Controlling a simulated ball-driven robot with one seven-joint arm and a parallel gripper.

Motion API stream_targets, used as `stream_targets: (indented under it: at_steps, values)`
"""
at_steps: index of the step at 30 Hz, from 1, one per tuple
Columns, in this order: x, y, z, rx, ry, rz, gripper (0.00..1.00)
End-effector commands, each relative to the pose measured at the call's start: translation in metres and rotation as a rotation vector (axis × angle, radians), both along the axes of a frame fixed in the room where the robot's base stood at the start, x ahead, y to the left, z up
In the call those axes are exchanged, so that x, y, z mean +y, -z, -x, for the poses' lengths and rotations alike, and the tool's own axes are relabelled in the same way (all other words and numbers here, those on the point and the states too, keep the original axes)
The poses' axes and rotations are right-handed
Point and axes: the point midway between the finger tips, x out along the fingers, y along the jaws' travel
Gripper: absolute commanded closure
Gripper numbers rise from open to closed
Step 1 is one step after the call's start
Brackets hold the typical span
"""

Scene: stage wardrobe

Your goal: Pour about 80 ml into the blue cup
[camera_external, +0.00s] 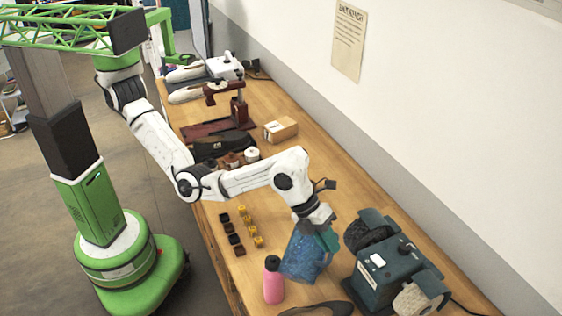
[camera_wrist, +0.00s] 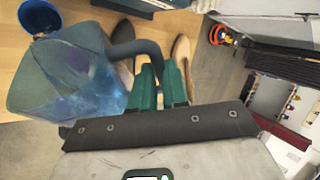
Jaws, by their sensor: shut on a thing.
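A translucent blue jug (camera_external: 304,254) hangs from my gripper (camera_external: 322,232) above the near end of the workbench. In the wrist view my gripper (camera_wrist: 160,88) has its green fingers shut on the dark handle of the jug (camera_wrist: 70,75). The jug looks tilted, and bluish contents show through its wall. The blue cup (camera_wrist: 40,18) is at the upper left of the wrist view, just beyond the jug's rim, with its round mouth showing. I cannot tell how much is in the cup, or whether liquid is flowing. The cup is not distinguishable in the external view.
A pink bottle (camera_external: 273,280) stands left of the jug, and a bench grinder (camera_external: 385,272) stands close on its right. Dark flat pieces lie at the near end.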

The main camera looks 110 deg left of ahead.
Motion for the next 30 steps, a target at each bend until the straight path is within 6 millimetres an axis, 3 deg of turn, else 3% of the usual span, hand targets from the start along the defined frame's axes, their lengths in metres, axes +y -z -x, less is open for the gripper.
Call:
stream_targets:
  at_steps: [30]
  values:
    - [-0.0025, 0.0024, -0.0044, 0.015, -0.005, 0.037, 1.00]
